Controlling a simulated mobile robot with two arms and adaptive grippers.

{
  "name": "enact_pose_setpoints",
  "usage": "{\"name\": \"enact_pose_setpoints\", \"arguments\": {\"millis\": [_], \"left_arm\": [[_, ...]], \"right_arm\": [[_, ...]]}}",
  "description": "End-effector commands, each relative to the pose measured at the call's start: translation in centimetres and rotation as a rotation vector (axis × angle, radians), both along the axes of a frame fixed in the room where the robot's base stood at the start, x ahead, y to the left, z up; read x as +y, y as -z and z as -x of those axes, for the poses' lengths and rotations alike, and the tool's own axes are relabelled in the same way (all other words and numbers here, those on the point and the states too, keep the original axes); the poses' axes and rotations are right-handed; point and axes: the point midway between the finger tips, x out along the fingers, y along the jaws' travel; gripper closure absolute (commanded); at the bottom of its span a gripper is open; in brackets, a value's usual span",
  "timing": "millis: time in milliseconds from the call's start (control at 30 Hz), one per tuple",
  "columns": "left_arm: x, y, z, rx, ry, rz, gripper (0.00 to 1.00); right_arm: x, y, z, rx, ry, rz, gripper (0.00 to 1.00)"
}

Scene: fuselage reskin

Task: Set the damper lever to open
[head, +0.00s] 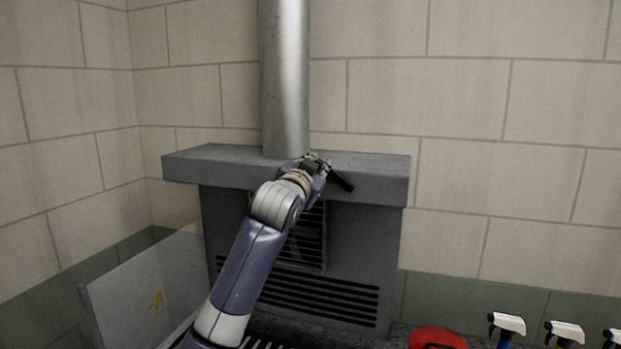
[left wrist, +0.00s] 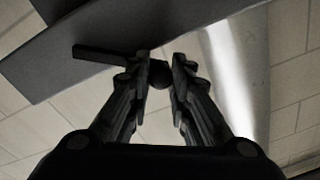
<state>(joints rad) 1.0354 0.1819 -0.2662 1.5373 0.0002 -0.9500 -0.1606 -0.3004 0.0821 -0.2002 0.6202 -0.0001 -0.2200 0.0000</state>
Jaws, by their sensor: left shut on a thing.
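The damper lever is a black bar (head: 341,181) on the front of the grey hood, right of the metal flue pipe. In the head view it slants down to the right from my left gripper (head: 318,167). In the left wrist view the lever's bar (left wrist: 100,52) runs left from a round dark knob (left wrist: 158,74). The knob lies between the fingertips of my left gripper, which is shut on the lever. My gripper hides part of the lever and its mount in the head view. My right gripper is not in view.
The grey hood (head: 230,165) juts over a grey cabinet with a slatted grille (head: 310,240). The flue pipe (head: 285,80) rises above it. A pale panel (head: 150,285) leans at lower left. A red object (head: 436,338) and several spray bottles (head: 507,324) stand at lower right.

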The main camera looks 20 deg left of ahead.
Motion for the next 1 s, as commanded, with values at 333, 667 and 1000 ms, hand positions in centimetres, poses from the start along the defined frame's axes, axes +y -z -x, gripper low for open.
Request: {"name": "enact_pose_setpoints", "arguments": {"millis": [333,667,1000], "left_arm": [[-2.2,-2.4,0.1,-0.014,-0.001,-0.334,1.00],[-4.7,-3.5,0.2,-0.025,0.000,-0.619,1.00],[-6.4,-3.9,0.2,-0.031,0.000,-0.805,1.00]], "right_arm": [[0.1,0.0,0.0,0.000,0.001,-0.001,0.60],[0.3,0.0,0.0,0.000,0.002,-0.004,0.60],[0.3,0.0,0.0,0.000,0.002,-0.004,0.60]]}}
